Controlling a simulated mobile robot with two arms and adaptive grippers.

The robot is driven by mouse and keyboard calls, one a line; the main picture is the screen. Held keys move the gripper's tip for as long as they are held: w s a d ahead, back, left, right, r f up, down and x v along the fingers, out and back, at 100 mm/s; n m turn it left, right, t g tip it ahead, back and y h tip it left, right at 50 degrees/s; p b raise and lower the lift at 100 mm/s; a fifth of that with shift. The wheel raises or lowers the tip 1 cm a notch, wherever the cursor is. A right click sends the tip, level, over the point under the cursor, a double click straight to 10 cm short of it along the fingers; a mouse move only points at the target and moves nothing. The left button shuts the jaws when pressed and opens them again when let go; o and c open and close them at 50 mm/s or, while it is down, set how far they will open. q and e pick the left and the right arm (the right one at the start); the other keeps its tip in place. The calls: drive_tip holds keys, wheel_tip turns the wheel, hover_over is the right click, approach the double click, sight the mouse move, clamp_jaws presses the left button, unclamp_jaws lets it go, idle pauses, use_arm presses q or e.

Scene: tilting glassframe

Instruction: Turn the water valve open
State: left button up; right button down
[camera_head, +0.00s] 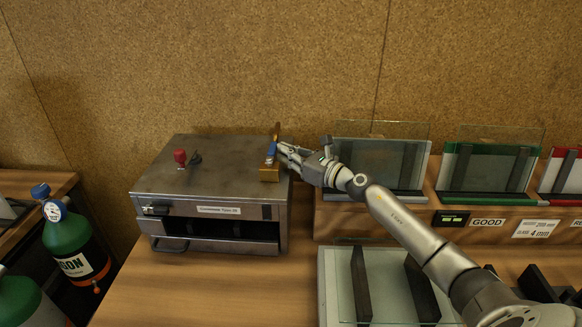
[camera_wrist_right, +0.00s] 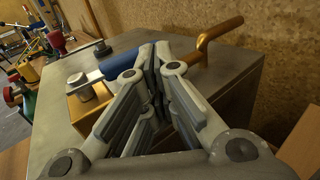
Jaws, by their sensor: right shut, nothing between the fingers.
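The water valve is a brass block (camera_head: 269,174) with a blue lever (camera_head: 271,150), on the right side of the metal box's top. In the right wrist view the blue lever (camera_wrist_right: 122,64) lies across above the brass block (camera_wrist_right: 88,105), with a brass pipe (camera_wrist_right: 215,33) bent upward behind. My right gripper (camera_head: 281,149) reaches in from the right, beside the lever. In the wrist view its fingertips (camera_wrist_right: 157,58) are shut, empty, at the lever's right end and hide part of the valve. I cannot tell whether they touch it. My left gripper is not in view.
The metal box (camera_head: 180,180) carries a red knob (camera_head: 180,156) and has an open slot in front. A rack (camera_head: 330,219) of glass panes stands right, beneath my right arm. Green gas bottles (camera_head: 68,238) stand at the left. The wooden table (camera_head: 200,290) is clear in front of the box.

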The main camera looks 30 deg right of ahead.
drive_tip(key=shift+w, duration=0.1)
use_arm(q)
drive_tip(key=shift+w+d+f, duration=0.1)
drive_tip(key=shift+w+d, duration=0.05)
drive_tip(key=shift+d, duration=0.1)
use_arm(e)
drive_tip(key=shift+w, duration=0.1)
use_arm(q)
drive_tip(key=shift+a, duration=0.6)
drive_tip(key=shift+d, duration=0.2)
use_arm(e)
drive_tip(key=shift+v, duration=6)
